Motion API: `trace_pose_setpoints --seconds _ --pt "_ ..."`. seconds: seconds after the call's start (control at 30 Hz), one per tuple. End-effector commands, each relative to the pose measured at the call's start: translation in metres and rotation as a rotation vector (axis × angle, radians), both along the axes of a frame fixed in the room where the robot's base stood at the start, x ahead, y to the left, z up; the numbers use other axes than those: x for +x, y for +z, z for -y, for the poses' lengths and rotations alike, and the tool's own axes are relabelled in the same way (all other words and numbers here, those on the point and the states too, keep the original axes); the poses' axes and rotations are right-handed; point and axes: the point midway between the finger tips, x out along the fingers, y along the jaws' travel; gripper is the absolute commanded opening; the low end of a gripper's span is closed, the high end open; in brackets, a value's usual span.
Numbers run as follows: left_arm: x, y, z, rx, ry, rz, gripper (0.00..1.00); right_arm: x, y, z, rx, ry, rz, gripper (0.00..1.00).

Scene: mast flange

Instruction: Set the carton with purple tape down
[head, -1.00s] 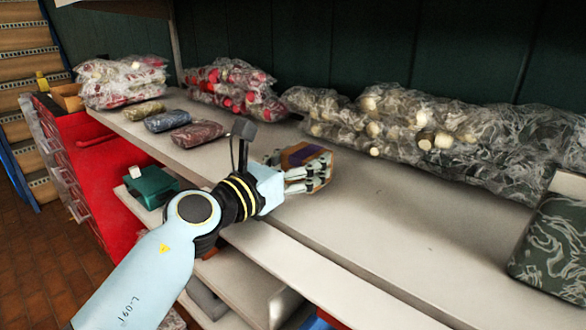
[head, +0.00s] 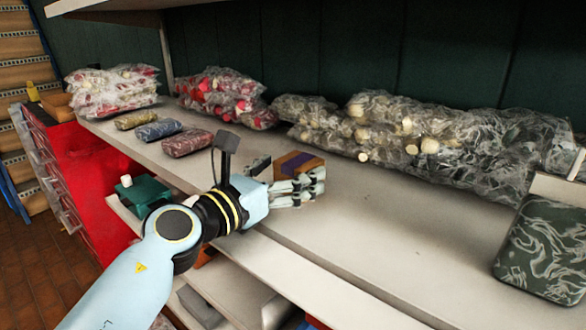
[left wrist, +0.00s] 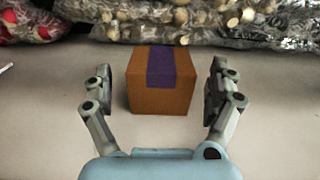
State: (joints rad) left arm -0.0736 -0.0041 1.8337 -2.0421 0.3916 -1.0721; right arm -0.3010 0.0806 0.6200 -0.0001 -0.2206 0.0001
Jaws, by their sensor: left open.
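The carton (left wrist: 160,92) is a brown box with a purple tape strip (left wrist: 161,66) over its top and front. In the left wrist view it stands upright on the pale shelf (left wrist: 55,120), between the fingers of my left gripper (left wrist: 163,85). The fingers are spread, with a gap on each side of the carton. In the head view the carton (head: 300,161) sits on the shelf just beyond my left gripper (head: 287,181), which partly covers it. My right gripper is not in view.
Clear plastic bags with red items (head: 225,95) and with pale round-ended items (head: 385,130) line the back of the shelf. Small wrapped packs (head: 187,143) lie to the left. A dark green patterned block (head: 545,245) stands at the right. The shelf's middle front is clear.

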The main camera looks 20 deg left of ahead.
Motion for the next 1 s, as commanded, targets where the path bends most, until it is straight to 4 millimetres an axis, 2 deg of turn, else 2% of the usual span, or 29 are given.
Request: trace_pose_setpoints --seconds 0.2,0.43,0.6,1.0 --pt "-0.049 -0.003 -0.018 0.004 -0.001 -0.003 0.91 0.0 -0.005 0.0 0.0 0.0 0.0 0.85" --pt "-0.087 -0.002 -0.031 0.002 -0.002 -0.002 0.91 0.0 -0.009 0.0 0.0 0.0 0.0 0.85" --pt "-0.098 0.0 -0.035 0.0 -0.001 0.0 0.91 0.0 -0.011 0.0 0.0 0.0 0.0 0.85" --pt "-0.098 0.0 -0.035 -0.001 0.0 0.001 0.91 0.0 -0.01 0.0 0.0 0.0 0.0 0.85"
